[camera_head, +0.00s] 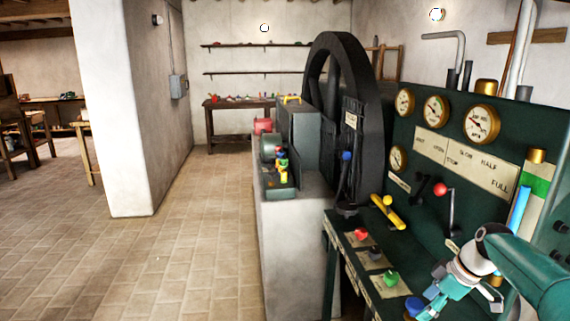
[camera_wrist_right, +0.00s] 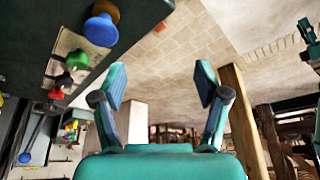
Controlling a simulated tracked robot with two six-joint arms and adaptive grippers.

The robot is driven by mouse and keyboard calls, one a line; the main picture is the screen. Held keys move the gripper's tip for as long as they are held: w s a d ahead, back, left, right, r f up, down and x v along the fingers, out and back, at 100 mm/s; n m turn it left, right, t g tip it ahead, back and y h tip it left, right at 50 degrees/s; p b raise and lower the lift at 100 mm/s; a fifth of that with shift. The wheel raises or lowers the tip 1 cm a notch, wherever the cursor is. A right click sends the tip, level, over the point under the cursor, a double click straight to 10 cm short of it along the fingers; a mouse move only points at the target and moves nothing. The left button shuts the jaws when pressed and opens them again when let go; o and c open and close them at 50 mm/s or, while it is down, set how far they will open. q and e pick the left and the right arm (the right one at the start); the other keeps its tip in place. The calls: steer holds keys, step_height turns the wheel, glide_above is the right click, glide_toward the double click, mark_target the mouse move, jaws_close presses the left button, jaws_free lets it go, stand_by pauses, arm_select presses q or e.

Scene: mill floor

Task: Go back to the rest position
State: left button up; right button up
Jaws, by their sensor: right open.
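My right gripper (camera_head: 436,298) is at the lower right of the head view, in front of the green control panel (camera_head: 428,160). It is close to the blue knob (camera_head: 414,306) at the desk's near end. In the right wrist view my right gripper (camera_wrist_right: 160,84) has its two fingers spread wide with nothing between them. The blue knob (camera_wrist_right: 101,25) there is up and left of the fingers, apart from them. My left gripper is in neither view.
The desk carries a green knob (camera_head: 391,279), a black knob (camera_head: 375,254) and a red knob (camera_head: 361,233). A yellow lever (camera_head: 388,211) and a red-balled lever (camera_head: 441,189) stick out of the panel. A black flywheel (camera_head: 345,120) stands behind. The tiled floor (camera_head: 180,255) at left is clear.

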steer(key=s+a+f+g, duration=0.2)
steer(key=s+a+f, duration=0.3)
steer(key=f, duration=0.2)
steer(key=s+a+f+g+y, duration=0.1)
steer(key=s+a+f, duration=0.3)
steer(key=f, duration=0.4)
steer(key=s+a+f+g, duration=0.2)
steer(key=s+a+f, duration=0.3)
steer(key=f, duration=0.2)
steer(key=s+a+f+m+t, duration=0.1)
steer(key=s+a+f+m, duration=0.2)
steer(key=s+m, duration=0.3)
steer(key=s+a+f+m+t, duration=0.2)
steer(key=s+a+f+m, duration=0.2)
steer(key=s, duration=0.6)
step_height(320, 180, down, 2)
steer(key=m, duration=0.3)
steer(key=shift+a+h, duration=0.15)
steer(key=shift+h, duration=0.25)
steer(key=shift+f, duration=0.1)
